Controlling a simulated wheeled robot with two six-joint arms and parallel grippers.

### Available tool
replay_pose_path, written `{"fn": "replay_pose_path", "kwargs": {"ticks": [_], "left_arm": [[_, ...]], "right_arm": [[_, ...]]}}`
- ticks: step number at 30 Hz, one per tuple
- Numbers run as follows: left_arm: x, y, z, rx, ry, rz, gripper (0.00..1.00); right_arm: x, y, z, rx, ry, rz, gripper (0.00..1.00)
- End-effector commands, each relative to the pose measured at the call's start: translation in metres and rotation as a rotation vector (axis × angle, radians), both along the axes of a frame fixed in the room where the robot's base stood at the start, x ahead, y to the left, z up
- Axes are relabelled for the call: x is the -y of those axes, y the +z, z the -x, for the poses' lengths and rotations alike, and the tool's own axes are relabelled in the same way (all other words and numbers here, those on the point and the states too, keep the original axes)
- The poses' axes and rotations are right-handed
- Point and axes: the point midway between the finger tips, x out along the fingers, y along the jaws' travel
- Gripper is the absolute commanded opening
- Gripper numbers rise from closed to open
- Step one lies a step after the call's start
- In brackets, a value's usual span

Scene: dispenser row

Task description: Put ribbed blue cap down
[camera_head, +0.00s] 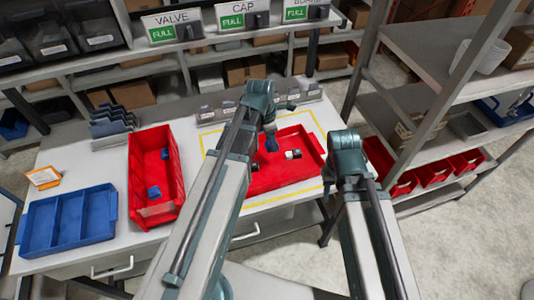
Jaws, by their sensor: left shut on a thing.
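My left gripper (270,133) reaches down over the shallow red tray (262,182). It is shut on a small dark blue piece, the ribbed blue cap (271,144). The ribs are too small to make out, and I cannot tell whether the cap touches the tray. A small white and black part (293,154) lies in the tray, just right of the cap. My left arm hides the tray's left part. My right arm stands at the right of the table, and its gripper is not in view.
A long red bin (134,165) with blue pieces (154,192) stands left of the tray. A blue divided tray (66,221) is at the table's left. Yellow tape (313,115) outlines the red tray's area. Labelled dispensers (243,18) line the back; a shelf rack (440,110) stands right.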

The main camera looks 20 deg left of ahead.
Motion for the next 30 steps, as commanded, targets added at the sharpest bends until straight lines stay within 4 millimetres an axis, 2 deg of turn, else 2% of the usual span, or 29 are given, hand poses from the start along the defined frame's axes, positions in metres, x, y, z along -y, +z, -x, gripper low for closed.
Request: {"fn": "replay_pose_path", "kwargs": {"ticks": [8,21,30], "left_arm": [[0.000,-0.004,0.000,0.000,0.000,0.000,0.00],[0.000,-0.063,0.000,0.000,0.000,0.000,0.00],[0.000,-0.068,0.000,0.000,0.000,0.000,0.00]], "right_arm": [[0.000,-0.004,0.001,0.000,0.000,0.000,0.40],[0.000,-0.063,0.000,0.000,-0.001,0.000,0.40],[0.000,-0.068,0.001,0.000,-0.002,0.000,0.40]]}}
